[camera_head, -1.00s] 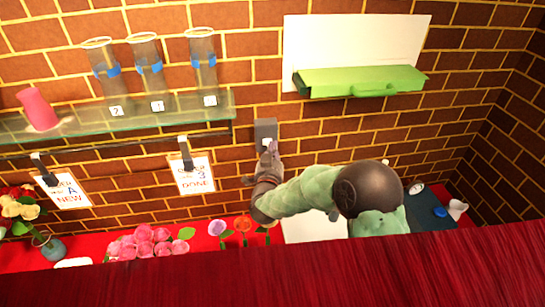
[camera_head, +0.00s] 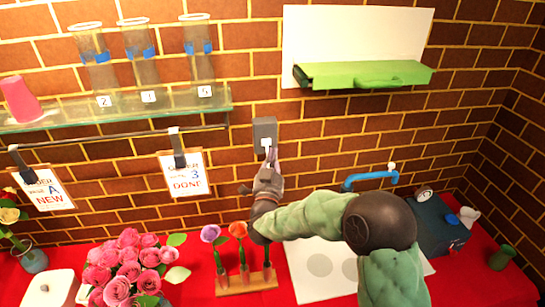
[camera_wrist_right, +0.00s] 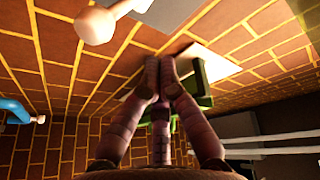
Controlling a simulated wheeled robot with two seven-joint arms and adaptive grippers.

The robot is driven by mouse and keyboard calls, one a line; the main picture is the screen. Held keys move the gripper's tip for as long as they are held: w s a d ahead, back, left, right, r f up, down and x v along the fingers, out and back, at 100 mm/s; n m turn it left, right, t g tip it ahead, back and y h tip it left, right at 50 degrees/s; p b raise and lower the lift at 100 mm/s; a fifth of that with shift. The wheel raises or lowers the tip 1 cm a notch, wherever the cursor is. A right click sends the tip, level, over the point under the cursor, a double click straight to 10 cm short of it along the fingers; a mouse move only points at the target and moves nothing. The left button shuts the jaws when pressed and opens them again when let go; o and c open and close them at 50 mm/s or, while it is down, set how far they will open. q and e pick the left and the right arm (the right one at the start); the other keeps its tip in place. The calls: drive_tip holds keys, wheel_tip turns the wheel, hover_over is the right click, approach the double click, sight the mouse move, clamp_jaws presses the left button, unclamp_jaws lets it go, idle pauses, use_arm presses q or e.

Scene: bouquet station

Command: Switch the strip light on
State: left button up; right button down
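A grey wall switch (camera_head: 265,130) with a small white lever is mounted on the brick wall, right of the glass shelf. My right gripper (camera_head: 270,160) is just below it, pointing up at the lever; whether they touch is unclear. In the right wrist view its fingers (camera_wrist_right: 161,75) are drawn together with nothing visible between them. A white rounded knob (camera_wrist_right: 95,25) on a stalk is close to the camera there, up and left of the fingertips. I cannot clearly pick out the strip light itself. The left gripper is out of view.
Glass shelf (camera_head: 120,112) with vases is left of the switch. Order cards (camera_head: 183,173) hang below it. A green box (camera_head: 365,75) is on the white wall panel. Pink flowers (camera_head: 125,265), a wooden flower stand (camera_head: 246,282) and a blue tap (camera_head: 370,178) are below.

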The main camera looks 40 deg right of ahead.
drive_tip(key=v, duration=0.7)
idle(0.5)
